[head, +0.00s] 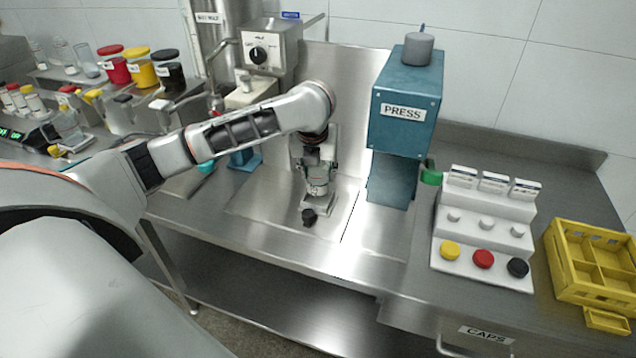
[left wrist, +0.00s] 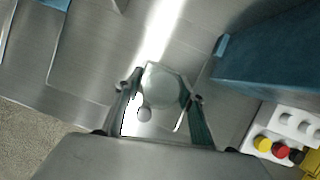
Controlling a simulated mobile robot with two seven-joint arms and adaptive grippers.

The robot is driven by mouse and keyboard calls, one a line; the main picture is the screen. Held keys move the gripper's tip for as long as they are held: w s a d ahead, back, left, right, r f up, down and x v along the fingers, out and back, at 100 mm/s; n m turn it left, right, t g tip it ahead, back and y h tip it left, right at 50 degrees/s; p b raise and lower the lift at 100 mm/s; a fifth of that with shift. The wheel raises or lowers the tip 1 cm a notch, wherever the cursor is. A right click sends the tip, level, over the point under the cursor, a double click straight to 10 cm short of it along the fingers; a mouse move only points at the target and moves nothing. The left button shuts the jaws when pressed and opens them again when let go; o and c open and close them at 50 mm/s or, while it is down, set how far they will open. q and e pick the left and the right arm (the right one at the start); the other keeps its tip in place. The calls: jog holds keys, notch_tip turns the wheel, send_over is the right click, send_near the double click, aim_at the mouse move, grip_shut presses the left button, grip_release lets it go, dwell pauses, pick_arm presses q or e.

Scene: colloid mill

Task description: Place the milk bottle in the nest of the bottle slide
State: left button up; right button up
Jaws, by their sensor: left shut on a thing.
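My left gripper (head: 318,181) points down over the steel worktop, left of the blue press. It is shut on the milk bottle (head: 318,188), a pale, glassy round shape that also shows between the fingers in the left wrist view (left wrist: 166,84). The bottle looks about upright. The bottle slide (head: 328,205), a small steel plate with a dark knob (head: 309,216) at its front, lies directly under the bottle. The nest is hidden by the bottle and fingers. I cannot tell whether the bottle touches the slide. My right gripper is not in view.
The blue press (head: 403,112) stands close to the right of the gripper. A white stepped cap stand (head: 485,235) and a yellow crate (head: 596,262) are further right. A steel machine with a dial (head: 268,52) stands behind. Jars and tubes fill the left end.

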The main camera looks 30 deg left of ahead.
aim_at(317, 171)
pick_arm(q)
notch_tip(317, 171, down, 4)
jog(key=shift+r, duration=0.1)
dwell(0.4)
jog(key=o, duration=0.8)
jog(key=shift+o, duration=0.2)
jog(key=v, duration=1)
jog(key=shift+r, duration=0.3)
jog(key=shift+v, duration=0.8)
